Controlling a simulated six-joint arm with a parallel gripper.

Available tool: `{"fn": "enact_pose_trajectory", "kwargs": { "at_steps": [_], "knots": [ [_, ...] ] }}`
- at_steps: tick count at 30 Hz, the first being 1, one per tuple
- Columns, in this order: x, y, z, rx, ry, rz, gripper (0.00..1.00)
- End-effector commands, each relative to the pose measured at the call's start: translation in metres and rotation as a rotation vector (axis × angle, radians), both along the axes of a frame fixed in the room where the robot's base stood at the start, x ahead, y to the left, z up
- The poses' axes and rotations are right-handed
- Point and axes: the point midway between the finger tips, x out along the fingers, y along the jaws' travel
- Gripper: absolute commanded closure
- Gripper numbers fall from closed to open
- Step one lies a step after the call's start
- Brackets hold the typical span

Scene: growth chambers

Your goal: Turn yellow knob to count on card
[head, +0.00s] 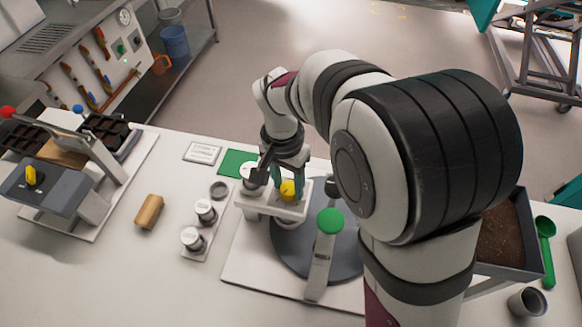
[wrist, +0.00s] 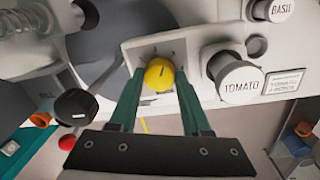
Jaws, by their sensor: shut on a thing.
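The yellow knob (wrist: 160,73) sits on a pale panel with small tick marks around it, and a short dark line shows on its face. It also shows in the head view (head: 288,190), partly hidden by my gripper. My gripper (wrist: 159,79) has its teal fingers on either side of the knob, shut on it. The card (wrist: 282,82) lies flat on the table near the jar labelled TOMATO (wrist: 239,83). Its first line seems to read TOMATO, but the count is too small to read surely. In the head view the card (head: 203,153) lies behind the jars.
A green-topped lever (head: 329,222) and a dark round plate (head: 285,250) stand close to my gripper. A second yellow knob (head: 31,175) is on a grey machine at the left. Labelled jars (head: 193,238) and a wooden block (head: 149,212) lie left.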

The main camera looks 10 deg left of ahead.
Motion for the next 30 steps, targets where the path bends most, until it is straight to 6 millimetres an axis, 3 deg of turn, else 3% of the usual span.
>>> {"fn": "enact_pose_trajectory", "kwargs": {
  "at_steps": [30],
  "knots": [
    [0.001,-0.0009,-0.0003,-0.001,0.001,-0.91,1.0]
  ]
}}
